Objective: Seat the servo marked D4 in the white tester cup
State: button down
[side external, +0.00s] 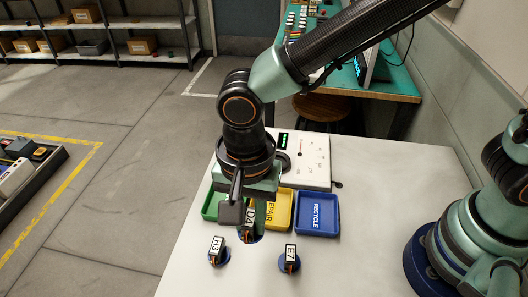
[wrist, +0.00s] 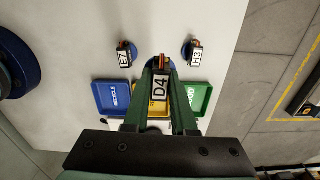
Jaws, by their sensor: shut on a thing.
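The servo marked D4 (side external: 250,214) is between the fingers of my gripper (side external: 248,208), label showing. In the wrist view my gripper (wrist: 161,78) is shut on the D4 servo (wrist: 160,90). A blue round holder (side external: 259,238) shows directly beneath and behind it; I cannot tell whether the servo still sits in it or is just above it. The white tester (side external: 312,158), with a dial and green display, lies behind my gripper. A dark round part at its left edge is partly hidden by my wrist; I cannot make out the cup clearly.
Servos H3 (side external: 217,247) and E7 (side external: 290,257) stand in blue holders left and right of D4. Green (side external: 209,208), yellow REPAIR (side external: 286,205) and blue RECYCLE (side external: 318,225) trays lie between the servos and the tester. The front of the white table (side external: 340,270) is clear.

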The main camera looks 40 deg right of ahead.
aim_at(249, 217)
notch_tip(249, 217, up, 7)
jog(key=shift+r, duration=0.4)
jog(key=shift+w+d+r, duration=0.1)
jog(key=shift+w+d, duration=0.05)
jog(key=shift+w, duration=0.2)
jog(key=w+d+f+m, duration=0.3)
jog(key=w+d+f, duration=0.2)
jog(key=w+d, duration=0.35)
jog(key=w+d+f+m, duration=0.3)
jog(key=w+d+f, duration=0.2)
jog(key=w+d, duration=0.4)
jog(key=shift+s+d+f, duration=0.15)
jog(key=shift+s+f, duration=0.05)
jog(key=shift+f, duration=0.6)
jog(key=shift+s+d+f, duration=0.2)
jog(key=shift+f, duration=0.6)
jog(key=shift+s+d+f, duration=0.15)
jog(key=shift+s+f, duration=0.05)
jog(key=shift+f, duration=0.6)
jog(key=shift+f, duration=1.1)
dwell(0.3)
jog(key=c, duration=0.7)
grip_release()
